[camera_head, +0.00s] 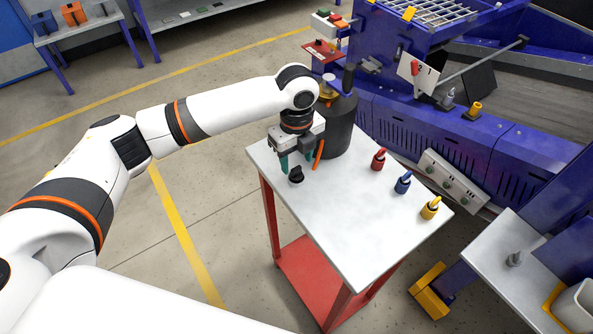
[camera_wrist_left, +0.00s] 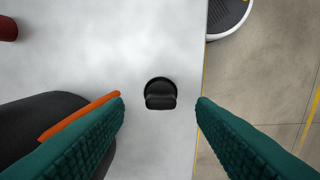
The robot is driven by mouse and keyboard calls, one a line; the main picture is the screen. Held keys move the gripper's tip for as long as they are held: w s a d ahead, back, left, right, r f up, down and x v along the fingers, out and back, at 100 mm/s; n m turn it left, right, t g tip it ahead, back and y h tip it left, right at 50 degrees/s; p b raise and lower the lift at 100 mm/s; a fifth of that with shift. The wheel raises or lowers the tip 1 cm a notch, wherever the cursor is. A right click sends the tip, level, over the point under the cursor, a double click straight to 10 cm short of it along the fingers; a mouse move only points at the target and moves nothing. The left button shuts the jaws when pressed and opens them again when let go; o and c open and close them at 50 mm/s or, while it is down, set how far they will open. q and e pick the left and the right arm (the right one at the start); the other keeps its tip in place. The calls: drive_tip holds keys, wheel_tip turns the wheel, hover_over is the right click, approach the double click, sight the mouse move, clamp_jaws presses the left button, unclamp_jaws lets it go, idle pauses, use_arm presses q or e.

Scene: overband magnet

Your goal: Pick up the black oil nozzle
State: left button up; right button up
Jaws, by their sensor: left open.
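The black oil nozzle (camera_head: 296,175) stands on the white tabletop (camera_head: 340,220) near its left edge. In the left wrist view the nozzle (camera_wrist_left: 160,93) lies between the two fingers, with a gap on each side. My left gripper (camera_head: 300,163) is open above the nozzle, its teal fingers pointing down. It also shows in the left wrist view (camera_wrist_left: 160,105), with nothing in its jaws. My right gripper is not in view.
Red (camera_head: 378,160), blue (camera_head: 403,183) and yellow (camera_head: 430,208) nozzles stand along the right side of the table. A dark can (camera_head: 340,125) with an orange strip is close beside my left gripper. The blue machine (camera_head: 480,150) stands behind the table.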

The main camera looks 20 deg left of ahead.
sight(296, 174)
use_arm(q)
wheel_tip(296, 174, down, 2)
drive_tip(key=shift+s+a+f, duration=0.1)
drive_tip(key=shift+f, duration=0.25)
drive_tip(key=shift+c, duration=0.9)
drive_tip(key=c, duration=0.6)
drive_tip(key=shift+c, duration=1.4)
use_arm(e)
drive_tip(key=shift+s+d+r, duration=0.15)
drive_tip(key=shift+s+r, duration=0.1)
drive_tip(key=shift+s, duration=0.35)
use_arm(q)
drive_tip(key=shift+r, duration=0.1)
